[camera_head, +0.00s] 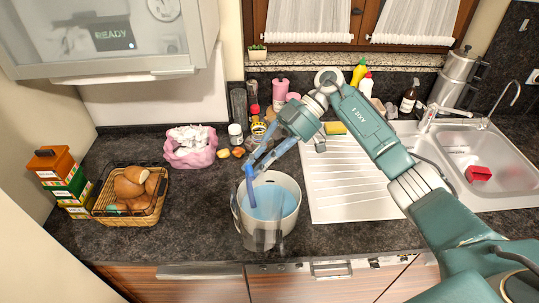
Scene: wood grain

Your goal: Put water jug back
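The water jug (265,238) is see-through and greyish, with a blue handle (250,190). It overlaps the front of a white round pot (292,187) that holds blue water. I cannot tell whether the jug stands on the counter or hangs above it. My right arm comes in from the right. My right gripper (254,168) points down and left, with its fingertips at the top of the blue handle. The overlap hides whether the fingers close on it. My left gripper is not in view.
A bread basket (97,207) and stacked boxes (65,173) stand at the left. A pink bag (190,155), small jars and bottles are behind. Dark counter (190,215) is clear left of the pot.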

